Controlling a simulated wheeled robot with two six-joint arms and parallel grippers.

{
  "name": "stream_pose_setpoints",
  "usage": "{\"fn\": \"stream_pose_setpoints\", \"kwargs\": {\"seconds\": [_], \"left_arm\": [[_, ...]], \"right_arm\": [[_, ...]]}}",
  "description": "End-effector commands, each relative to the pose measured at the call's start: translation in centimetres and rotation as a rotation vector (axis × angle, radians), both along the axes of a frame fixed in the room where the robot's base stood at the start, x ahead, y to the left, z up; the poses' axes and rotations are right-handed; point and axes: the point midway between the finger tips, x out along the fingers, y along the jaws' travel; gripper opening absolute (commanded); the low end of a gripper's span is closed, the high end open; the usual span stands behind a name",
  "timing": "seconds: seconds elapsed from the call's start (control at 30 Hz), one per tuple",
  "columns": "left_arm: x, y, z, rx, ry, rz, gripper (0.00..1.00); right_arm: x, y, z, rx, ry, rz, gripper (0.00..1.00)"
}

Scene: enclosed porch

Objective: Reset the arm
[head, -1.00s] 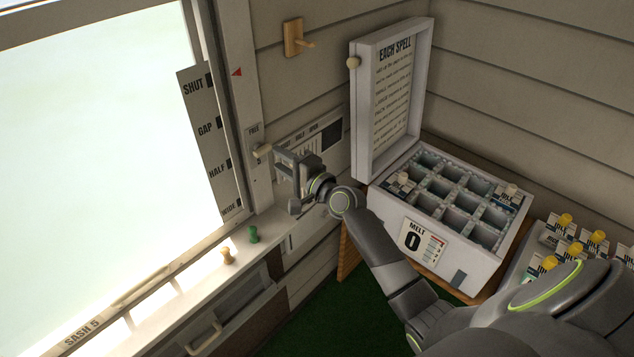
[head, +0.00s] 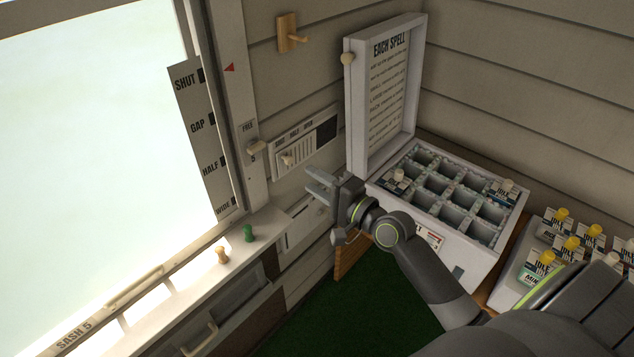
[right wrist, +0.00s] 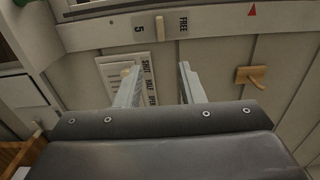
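My right gripper (head: 318,192) is in front of the wall between the window frame and the white cool box. In the right wrist view its two fingers (right wrist: 158,88) stand apart with nothing between them. It touches nothing that I can see. Beyond it on the wall is a vent panel (head: 305,142) marked SHUT, HALF and OPEN, with a small peg knob (head: 287,160); the panel also shows in the right wrist view (right wrist: 113,72). A peg lever (head: 254,148) below the FREE label is on the window frame. My left gripper is not in view.
The open white box (head: 455,245) with a divided tray stands right of the gripper. A rack of yellow-capped bottles (head: 510,287) is at far right. A green peg (head: 249,233) and a tan peg (head: 222,255) stand on the sill. A wooden hook (head: 290,35) is above.

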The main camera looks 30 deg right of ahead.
Motion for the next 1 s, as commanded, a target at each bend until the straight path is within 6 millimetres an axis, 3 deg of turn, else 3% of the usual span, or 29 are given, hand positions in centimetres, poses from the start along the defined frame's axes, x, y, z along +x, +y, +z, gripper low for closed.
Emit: {"fn": "stream_pose_setpoints", "kwargs": {"seconds": [0.3, 0.37, 0.43, 0.57, 0.73, 0.87, 1.0], "left_arm": [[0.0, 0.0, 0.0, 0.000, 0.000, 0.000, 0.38], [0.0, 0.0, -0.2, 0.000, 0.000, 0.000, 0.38], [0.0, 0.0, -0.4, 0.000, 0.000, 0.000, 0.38], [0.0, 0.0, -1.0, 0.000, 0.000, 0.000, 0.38], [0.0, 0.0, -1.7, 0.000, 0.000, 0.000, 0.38], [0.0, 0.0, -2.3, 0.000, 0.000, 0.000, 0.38], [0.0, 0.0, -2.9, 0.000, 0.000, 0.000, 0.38]], "right_arm": [[0.1, -0.1, -0.4, -0.006, 0.004, -0.004, 0.35], [0.2, -0.5, -1.5, -0.027, 0.018, -0.018, 0.35], [0.4, -1.2, -4.1, -0.074, 0.051, -0.045, 0.35], [0.0, -3.6, -12.3, -0.236, 0.158, -0.112, 0.35], [-3.2, -6.5, -24.8, -0.511, 0.340, -0.142, 0.35], [-7.7, -7.8, -33.7, -0.718, 0.483, -0.103, 0.35], [-14.2, -8.4, -42.2, -0.928, 0.629, 0.001, 0.35]]}}
